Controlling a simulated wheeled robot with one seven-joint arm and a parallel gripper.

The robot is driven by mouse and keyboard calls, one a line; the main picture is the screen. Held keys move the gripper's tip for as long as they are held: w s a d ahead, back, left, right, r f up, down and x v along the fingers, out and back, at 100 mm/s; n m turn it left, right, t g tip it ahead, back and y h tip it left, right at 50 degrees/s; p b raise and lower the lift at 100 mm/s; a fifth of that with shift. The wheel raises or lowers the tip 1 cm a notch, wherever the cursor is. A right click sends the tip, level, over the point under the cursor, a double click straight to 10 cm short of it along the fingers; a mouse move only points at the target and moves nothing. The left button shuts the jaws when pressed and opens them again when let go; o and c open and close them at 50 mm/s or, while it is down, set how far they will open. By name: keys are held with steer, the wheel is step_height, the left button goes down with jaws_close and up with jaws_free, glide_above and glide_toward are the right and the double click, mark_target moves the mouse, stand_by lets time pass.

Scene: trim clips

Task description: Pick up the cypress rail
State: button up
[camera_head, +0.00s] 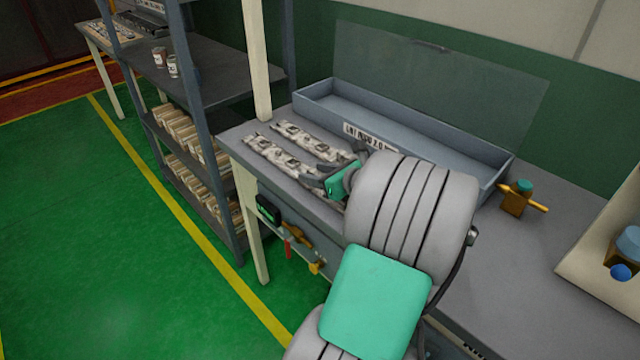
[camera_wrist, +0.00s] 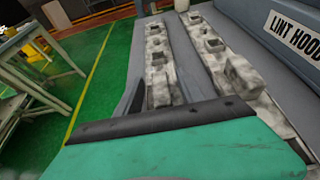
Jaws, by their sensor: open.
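Two mottled grey-white rails with square raised clips lie side by side on the grey bench. The near rail (camera_head: 273,154) is the left rail in the wrist view (camera_wrist: 157,55). The far rail (camera_head: 302,138) is the right rail in the wrist view (camera_wrist: 228,65). I cannot tell which one is the cypress rail. My gripper (camera_head: 330,168) is open over the right-hand ends of the rails, with nothing seen held. In the wrist view a dark finger stands just left of the near rail. My gripper and arm hide the rails' nearer ends.
A long blue-grey tray (camera_head: 420,130) labelled "LINT HOOD", with a raised clear panel (camera_head: 435,85), stands behind the rails. A brown block with a teal knob (camera_head: 517,197) sits right of it. A shelf rack (camera_head: 205,75) stands left. Tools hang on the bench front.

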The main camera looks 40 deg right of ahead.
steer(key=shift+c, duration=0.2)
jaws_close()
stand_by(1.1)
